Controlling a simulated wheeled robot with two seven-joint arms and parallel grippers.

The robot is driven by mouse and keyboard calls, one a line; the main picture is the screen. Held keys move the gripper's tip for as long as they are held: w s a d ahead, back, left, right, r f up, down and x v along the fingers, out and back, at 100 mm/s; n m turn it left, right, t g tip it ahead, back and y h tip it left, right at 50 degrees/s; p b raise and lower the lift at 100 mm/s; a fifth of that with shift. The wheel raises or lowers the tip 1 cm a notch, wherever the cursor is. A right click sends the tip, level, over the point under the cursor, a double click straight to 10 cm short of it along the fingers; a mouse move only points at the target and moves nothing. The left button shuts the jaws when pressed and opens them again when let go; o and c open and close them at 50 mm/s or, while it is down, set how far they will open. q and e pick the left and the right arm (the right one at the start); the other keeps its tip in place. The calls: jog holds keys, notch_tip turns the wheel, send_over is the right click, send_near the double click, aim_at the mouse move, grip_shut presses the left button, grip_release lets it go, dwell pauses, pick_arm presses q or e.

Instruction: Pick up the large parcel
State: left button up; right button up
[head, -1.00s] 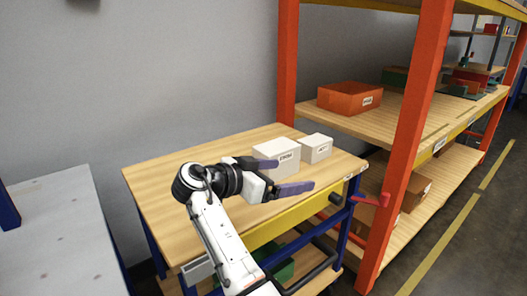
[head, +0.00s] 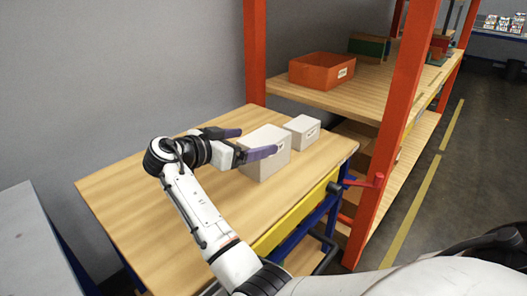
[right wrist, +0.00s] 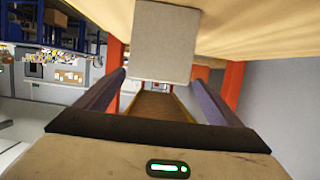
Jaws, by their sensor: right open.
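The large parcel (head: 266,168) is a pale box standing on the wooden table. A smaller pale parcel (head: 301,134) stands just behind it to the right. My right gripper (head: 257,142) is open and empty at the left side of the large parcel, its purple fingers pointing at it. The near finger overlaps the parcel's upper part in the head view. In the right wrist view, which looks upside down, the large parcel (right wrist: 150,45) shows ahead in the gap between the spread fingers. I cannot tell whether either finger touches it. My left gripper is not in view.
The wooden table (head: 130,189) is clear to the left of the parcels. An orange-framed shelf rack stands right of it, with an orange bin (head: 321,71) on a board. A red handle (head: 366,181) sticks out at the table's right. A grey surface (head: 28,240) is at the left.

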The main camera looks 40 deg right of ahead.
aim_at(264, 137)
jog(key=x, duration=0.5)
jog(key=shift+s+d+r, duration=0.1)
jog(key=shift+s+r, duration=0.15)
jog(key=shift+w+d+f, duration=0.1)
jog(key=shift+d, duration=0.2)
jog(key=c, duration=1.3)
jog(key=shift+c, duration=0.8)
